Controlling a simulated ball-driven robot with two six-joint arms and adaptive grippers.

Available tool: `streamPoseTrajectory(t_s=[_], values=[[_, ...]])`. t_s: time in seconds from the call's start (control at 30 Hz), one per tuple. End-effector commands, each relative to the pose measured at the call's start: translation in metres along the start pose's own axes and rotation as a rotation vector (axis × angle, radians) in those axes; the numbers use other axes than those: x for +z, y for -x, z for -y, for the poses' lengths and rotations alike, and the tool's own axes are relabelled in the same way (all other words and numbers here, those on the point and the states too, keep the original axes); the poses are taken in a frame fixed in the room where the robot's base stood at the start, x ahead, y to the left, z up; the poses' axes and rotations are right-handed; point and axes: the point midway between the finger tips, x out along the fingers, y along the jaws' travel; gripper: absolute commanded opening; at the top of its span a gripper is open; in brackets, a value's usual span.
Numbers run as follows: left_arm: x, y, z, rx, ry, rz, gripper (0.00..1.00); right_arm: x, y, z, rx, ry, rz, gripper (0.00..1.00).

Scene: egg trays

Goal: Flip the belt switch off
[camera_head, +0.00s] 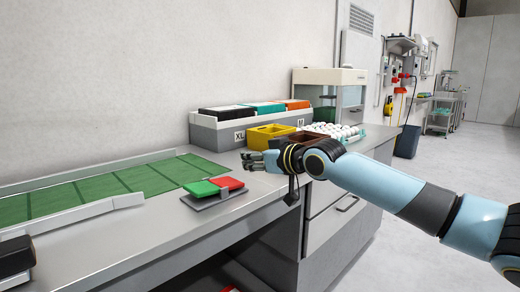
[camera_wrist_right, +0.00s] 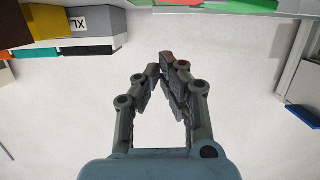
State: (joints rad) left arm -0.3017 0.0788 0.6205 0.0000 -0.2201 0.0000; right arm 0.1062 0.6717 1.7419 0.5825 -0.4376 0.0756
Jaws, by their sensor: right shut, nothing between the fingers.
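The belt switch, with a green half (camera_head: 201,188) and a red half (camera_head: 228,183) on a dark grey base (camera_head: 212,201), sits on the grey counter in front of the green belt (camera_head: 148,180). I cannot tell which half is pressed in. My right gripper (camera_head: 250,161) is shut and empty, above the counter just behind and right of the switch, apart from it. In the right wrist view its fingertips (camera_wrist_right: 172,62) come together with nothing between them. My left gripper is not in view.
A yellow bin (camera_head: 262,138) and white eggs (camera_head: 340,130) stand behind my right gripper. A grey rack marked XL (camera_head: 222,136) is against the wall. A low grey rail (camera_head: 85,212) runs along the belt's front. The counter front left of the switch (camera_head: 150,235) is clear.

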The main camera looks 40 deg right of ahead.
Motion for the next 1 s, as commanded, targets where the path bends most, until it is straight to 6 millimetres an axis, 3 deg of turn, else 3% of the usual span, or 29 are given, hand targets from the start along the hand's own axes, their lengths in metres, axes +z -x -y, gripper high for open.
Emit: streamPoseTrajectory(t_s=[0.1, 0.27, 0.87, 1.0], values=[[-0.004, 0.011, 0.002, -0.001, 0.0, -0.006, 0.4, -0.003, 0.021, -0.001, -0.001, 0.004, 0.001, 0.0], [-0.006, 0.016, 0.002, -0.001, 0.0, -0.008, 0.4, -0.002, 0.033, -0.001, -0.002, 0.001, -0.001, 0.0], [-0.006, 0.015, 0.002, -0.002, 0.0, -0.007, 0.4, -0.002, 0.035, -0.001, -0.002, -0.001, -0.004, 0.0], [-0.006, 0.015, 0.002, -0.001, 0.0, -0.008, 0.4, 0.015, 0.036, 0.006, -0.006, -0.025, 0.015, 0.0]])
